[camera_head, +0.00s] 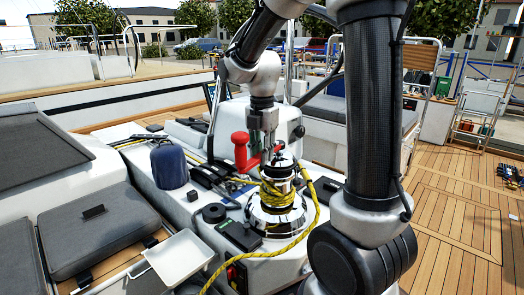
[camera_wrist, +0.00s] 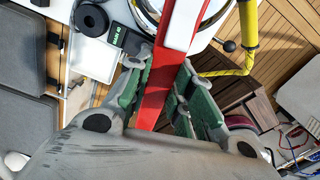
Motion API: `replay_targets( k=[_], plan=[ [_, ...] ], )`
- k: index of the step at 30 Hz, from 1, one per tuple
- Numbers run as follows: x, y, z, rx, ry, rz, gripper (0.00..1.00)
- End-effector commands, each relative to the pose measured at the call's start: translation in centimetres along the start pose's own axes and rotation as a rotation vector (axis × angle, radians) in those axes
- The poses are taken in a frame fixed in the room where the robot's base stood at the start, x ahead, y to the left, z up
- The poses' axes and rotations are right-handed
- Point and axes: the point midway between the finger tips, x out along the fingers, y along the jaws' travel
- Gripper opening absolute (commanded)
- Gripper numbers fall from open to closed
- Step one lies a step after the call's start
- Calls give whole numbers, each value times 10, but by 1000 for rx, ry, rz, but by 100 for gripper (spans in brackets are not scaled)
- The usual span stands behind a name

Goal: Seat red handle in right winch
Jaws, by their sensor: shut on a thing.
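The red handle (camera_head: 243,152) is held by my gripper (camera_head: 267,140) just above the right winch. Its upright red grip stands to the left of my fingers. In the wrist view the handle's red and white arm (camera_wrist: 176,50) runs between the green finger pads of my gripper (camera_wrist: 163,78). The right winch (camera_head: 281,232) is a chrome drum with yellow rope wound round it. The handle's far end is over or at the winch top; my fingers hide it, and I cannot tell whether it touches the socket. Part of the winch's chrome rim shows in the wrist view (camera_wrist: 146,14).
A blue-covered rounded thing (camera_head: 169,168) stands left on the white console. A black round knob (camera_head: 214,213) and a black box (camera_head: 238,236) sit beside the winch. A white tray (camera_head: 180,257) is at the front left. Yellow rope (camera_head: 303,238) hangs off the winch. Wooden deck (camera_head: 455,225) is open at right.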

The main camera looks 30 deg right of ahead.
Motion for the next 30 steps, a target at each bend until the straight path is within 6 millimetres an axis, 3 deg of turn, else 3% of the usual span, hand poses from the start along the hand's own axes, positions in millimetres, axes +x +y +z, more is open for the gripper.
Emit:
replay_targets(
  k=[30],
  plan=[
    [14, 0, 0, 0, 0, 0, 0]
  ],
)
